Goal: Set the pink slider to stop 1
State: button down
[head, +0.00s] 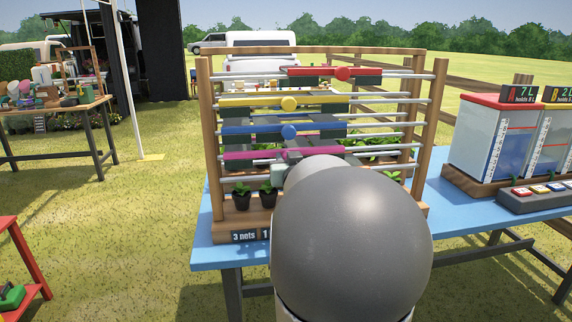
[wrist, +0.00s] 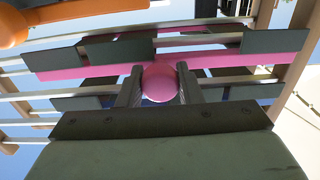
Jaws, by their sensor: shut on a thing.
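The fingers are shut on the knob. In the head view my gripper (head: 292,154) is mostly hidden behind my arm.
Red (head: 308,71), yellow (head: 272,101) and blue (head: 265,130) sliders sit above the pink one. Potted plants (head: 242,196) stand on the rack's base. The blue table (head: 208,252) carries the rack, water tanks (head: 487,137) and a button box (head: 540,194) at right.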

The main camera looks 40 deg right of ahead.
jog(key=shift+w+a, duration=0.15)
jog(key=shift+a, duration=0.05)
jog(key=c, duration=1)
grip_release()
jog(key=v, duration=1.2)
